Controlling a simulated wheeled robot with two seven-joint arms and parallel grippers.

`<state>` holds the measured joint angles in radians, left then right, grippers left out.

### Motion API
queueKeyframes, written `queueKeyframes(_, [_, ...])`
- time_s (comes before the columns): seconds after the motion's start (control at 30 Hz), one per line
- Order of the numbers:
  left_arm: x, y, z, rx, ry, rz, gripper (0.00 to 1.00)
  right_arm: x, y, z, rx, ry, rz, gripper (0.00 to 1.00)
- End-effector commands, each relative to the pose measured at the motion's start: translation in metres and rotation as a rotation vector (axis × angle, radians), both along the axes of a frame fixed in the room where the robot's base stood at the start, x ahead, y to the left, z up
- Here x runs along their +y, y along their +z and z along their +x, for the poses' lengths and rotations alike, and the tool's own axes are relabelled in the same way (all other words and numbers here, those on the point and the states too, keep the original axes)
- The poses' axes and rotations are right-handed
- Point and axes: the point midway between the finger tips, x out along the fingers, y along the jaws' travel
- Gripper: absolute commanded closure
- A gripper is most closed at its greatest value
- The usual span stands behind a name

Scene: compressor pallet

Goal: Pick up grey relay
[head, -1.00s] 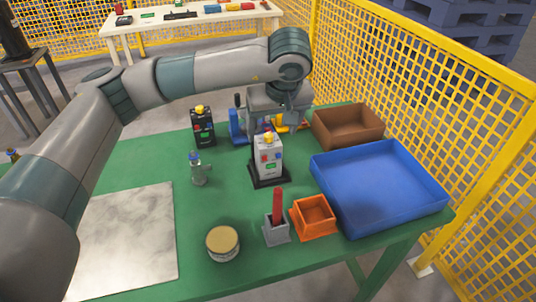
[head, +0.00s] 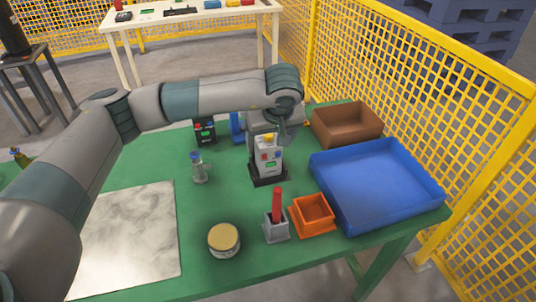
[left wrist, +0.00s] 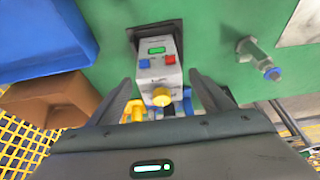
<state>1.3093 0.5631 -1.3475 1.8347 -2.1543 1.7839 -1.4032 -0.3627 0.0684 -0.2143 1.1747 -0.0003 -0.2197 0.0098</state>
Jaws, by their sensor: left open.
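The grey relay (head: 268,158) stands upright in a dark base on the green table. It has a yellow top, a red and a blue button and a small green display. In the left wrist view the relay (left wrist: 157,60) lies between and just beyond the fingertips. My left gripper (left wrist: 161,84) is open, its two dark fingers on either side of the relay's yellow-topped end, with nothing held. In the head view my left gripper is right behind and above the relay, its fingers mostly hidden. My right gripper is not in view.
A black relay (head: 204,131) and a small bottle (head: 198,167) stand to the left. A blue tray (head: 375,185), brown box (head: 347,124), orange box (head: 313,215), grey holder with red stick (head: 276,226) and round tin (head: 224,240) surround it. A yellow fence (head: 430,100) is at right.

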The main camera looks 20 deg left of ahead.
Motion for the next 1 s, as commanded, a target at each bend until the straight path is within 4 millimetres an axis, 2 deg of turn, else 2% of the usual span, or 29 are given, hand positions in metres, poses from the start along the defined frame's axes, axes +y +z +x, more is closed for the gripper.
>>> queueKeyframes(0.23, [0.005, -0.023, 0.006, 0.005, 0.002, 0.001, 0.27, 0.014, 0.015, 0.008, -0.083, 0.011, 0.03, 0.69])
queueKeyframes(0.4, [0.008, -0.04, 0.012, 0.002, 0.001, 0.001, 0.27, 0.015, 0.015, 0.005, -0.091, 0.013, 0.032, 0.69])
queueKeyframes(0.93, [0.009, -0.043, 0.013, -0.001, -0.001, 0.001, 0.27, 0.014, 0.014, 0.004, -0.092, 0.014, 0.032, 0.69])
queueKeyframes(0.97, [0.009, -0.043, 0.013, -0.001, -0.001, 0.001, 0.31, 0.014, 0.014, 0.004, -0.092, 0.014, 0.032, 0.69])
queueKeyframes(1.0, [0.009, -0.043, 0.013, -0.001, -0.001, 0.001, 0.41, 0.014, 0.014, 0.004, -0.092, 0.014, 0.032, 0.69])
